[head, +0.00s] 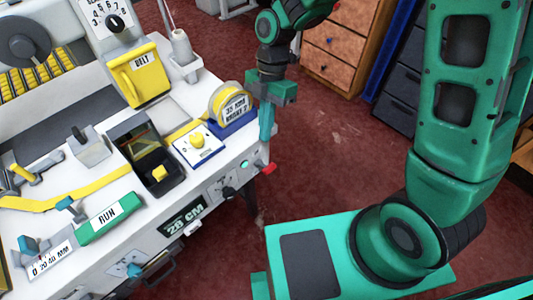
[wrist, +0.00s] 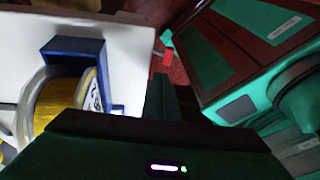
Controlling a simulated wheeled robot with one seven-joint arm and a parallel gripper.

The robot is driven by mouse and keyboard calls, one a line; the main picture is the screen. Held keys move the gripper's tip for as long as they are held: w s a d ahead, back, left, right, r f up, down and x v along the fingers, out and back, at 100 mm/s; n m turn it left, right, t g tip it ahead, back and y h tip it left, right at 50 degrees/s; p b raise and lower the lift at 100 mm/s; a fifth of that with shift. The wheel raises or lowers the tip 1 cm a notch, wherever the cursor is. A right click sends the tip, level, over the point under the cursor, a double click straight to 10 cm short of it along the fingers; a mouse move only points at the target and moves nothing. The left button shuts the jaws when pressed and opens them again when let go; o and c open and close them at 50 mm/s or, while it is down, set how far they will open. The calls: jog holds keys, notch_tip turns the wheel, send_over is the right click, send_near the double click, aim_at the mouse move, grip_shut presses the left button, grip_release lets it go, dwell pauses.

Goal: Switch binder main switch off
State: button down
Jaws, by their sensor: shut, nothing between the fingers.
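The binder (head: 110,210) is a white machine table at the left in the head view. Its front panel carries a black knob on a pale plate (head: 224,187). A red-tipped lever (head: 267,169) sticks out at the panel's right end; it also shows in the wrist view (wrist: 168,57). I cannot tell which of these is the main switch, and their labels are unreadable. My gripper (head: 266,138) points down beside the table's right edge, above the red-tipped lever and touching nothing visible. Its fingers, dark in the wrist view (wrist: 162,97), are together and empty.
A yellow tape roll in a blue holder (head: 236,122) stands close left of my gripper. A yellow knob box (head: 198,143) and green RUN block (head: 108,217) sit on the tabletop. A wooden drawer unit (head: 345,45) stands behind. Red floor lies open between.

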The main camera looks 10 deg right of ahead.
send_over(266, 168)
jog(key=w, duration=0.2)
jog(key=f, duration=0.6)
jog(key=shift+d+f, duration=0.3)
jog(key=shift+f, duration=0.05)
jog(key=shift+s+d+f, duration=0.2)
jog(key=shift+s+f, duration=0.1)
jog(key=shift+f, duration=0.4)
jog(key=shift+a, duration=0.15)
